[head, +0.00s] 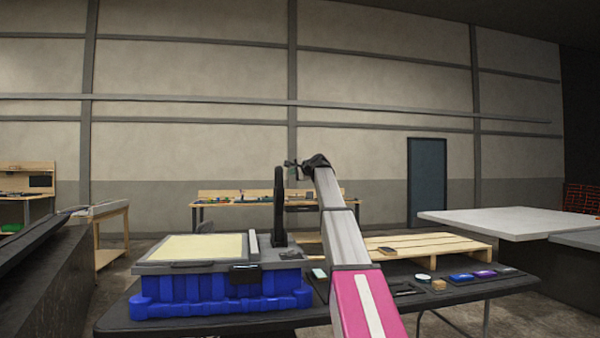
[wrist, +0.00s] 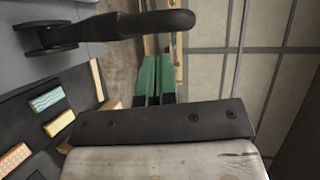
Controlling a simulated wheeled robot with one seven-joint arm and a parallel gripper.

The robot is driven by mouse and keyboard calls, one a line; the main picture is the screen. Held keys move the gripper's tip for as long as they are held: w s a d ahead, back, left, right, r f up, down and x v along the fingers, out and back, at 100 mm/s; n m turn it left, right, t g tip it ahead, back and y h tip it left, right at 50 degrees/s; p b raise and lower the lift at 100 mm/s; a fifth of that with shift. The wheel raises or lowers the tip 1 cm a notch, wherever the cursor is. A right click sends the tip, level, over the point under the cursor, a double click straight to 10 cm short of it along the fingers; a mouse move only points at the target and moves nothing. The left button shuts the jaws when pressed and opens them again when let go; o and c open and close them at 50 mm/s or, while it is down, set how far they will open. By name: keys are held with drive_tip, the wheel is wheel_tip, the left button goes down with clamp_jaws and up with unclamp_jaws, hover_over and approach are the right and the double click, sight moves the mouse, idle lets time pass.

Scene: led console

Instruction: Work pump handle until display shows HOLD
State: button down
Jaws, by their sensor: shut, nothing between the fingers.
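The console (head: 222,288) is a blue case with a grey top and a cream panel, on the dark table. Its black pump handle (head: 279,208) stands upright at the right of the top. In the wrist view the handle (wrist: 120,25) runs across the top from its round pivot at the left. My gripper (head: 289,165) is at the handle's upper end. Its green fingers (wrist: 155,58) are together, with nothing between them, just short of the handle in the picture; I cannot tell if they touch it. The small dark display (head: 245,268) is on the console's front; its text is unreadable.
Small coloured blocks and a round dish (head: 423,278) lie on the table (head: 450,294) right of the console. A wooden pallet (head: 455,246) and a workbench (head: 228,205) stand behind. A pale-topped table (head: 510,221) is at the right.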

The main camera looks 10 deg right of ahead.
sight(282, 172)
drive_tip(key=x, duration=0.4)
drive_tip(key=r+x, duration=0.1)
drive_tip(key=x, duration=0.1)
drive_tip(key=shift+w+a, duration=0.1)
drive_tip(key=shift+w, duration=0.2)
